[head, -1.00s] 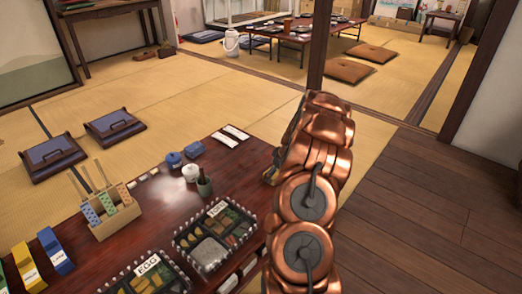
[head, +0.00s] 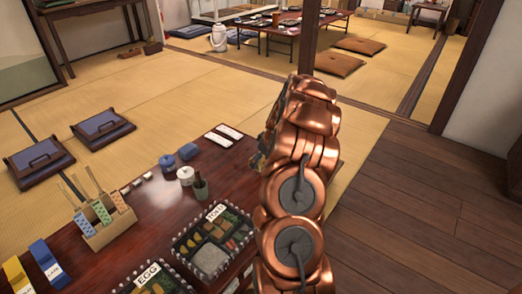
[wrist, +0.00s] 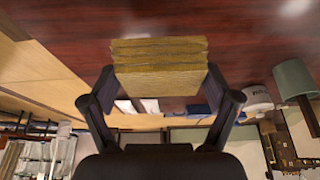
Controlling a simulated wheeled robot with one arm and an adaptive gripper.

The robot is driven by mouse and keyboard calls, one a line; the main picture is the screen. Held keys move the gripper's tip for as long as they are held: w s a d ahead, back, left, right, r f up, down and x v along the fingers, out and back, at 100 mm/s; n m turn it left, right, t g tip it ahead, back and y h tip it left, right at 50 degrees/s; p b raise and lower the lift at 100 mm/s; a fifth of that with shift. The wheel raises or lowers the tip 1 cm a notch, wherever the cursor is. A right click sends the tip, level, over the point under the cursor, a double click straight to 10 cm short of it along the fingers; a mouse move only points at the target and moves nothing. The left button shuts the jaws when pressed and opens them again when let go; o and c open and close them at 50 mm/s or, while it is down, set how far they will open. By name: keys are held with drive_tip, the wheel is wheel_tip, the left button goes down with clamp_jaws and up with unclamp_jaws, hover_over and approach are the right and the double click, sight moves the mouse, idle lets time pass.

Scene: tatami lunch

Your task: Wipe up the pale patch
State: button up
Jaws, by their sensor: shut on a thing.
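My gripper (wrist: 158,88) is shut on a folded mustard-yellow cloth (wrist: 160,78), which shows in the wrist view as several stacked layers between the two dark fingers. The cloth is close to the dark red-brown tabletop (wrist: 60,30); I cannot tell whether it touches. In the head view my copper arm reaches over the right end of the low table (head: 150,215) and hides the cloth and most of the gripper. I cannot make out the pale patch for certain; light sheen on the lacquer confuses it.
On the table are a tofu box (head: 212,258), an egg box (head: 150,278), a green cup (head: 200,190), a white pot (head: 186,175), a blue pot (head: 188,151) and a wooden holder (head: 107,232). Floor cushions (head: 103,128) lie beyond. A wooden post (head: 307,45) stands behind my arm.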

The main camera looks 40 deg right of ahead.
drive_tip(key=shift+r+p, duration=0.45)
drive_tip(key=shift+r, duration=1.45)
